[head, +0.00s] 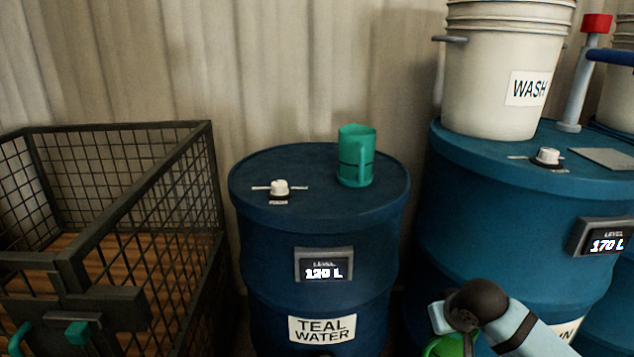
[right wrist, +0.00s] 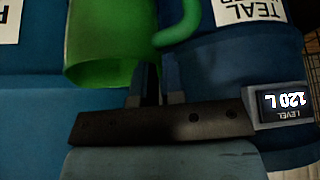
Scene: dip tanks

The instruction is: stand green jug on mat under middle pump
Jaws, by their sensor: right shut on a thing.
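The green jug (right wrist: 110,45) shows in the right wrist view, with its curved handle toward the right. In the head view only a small part of it (head: 441,347) shows at the bottom edge, mostly hidden by my right arm. My right gripper (right wrist: 150,85) is shut on the jug; the exact grip on its handle is hard to see. The jug is in front of the blue drums. A grey post with a red top and blue arm, seemingly a pump (head: 577,95), stands at upper right. A flat grey plate (head: 605,158), possibly a mat, lies near it. My left gripper is not in view.
A teal jug (head: 356,155) stands on the dark blue TEAL WATER drum (head: 262,225). A white WASH bucket (head: 500,85) stands on the larger blue drum (head: 490,190). A mesh crate (head: 140,190) is at left. White-capped fittings (head: 279,188) sit on the drum lids.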

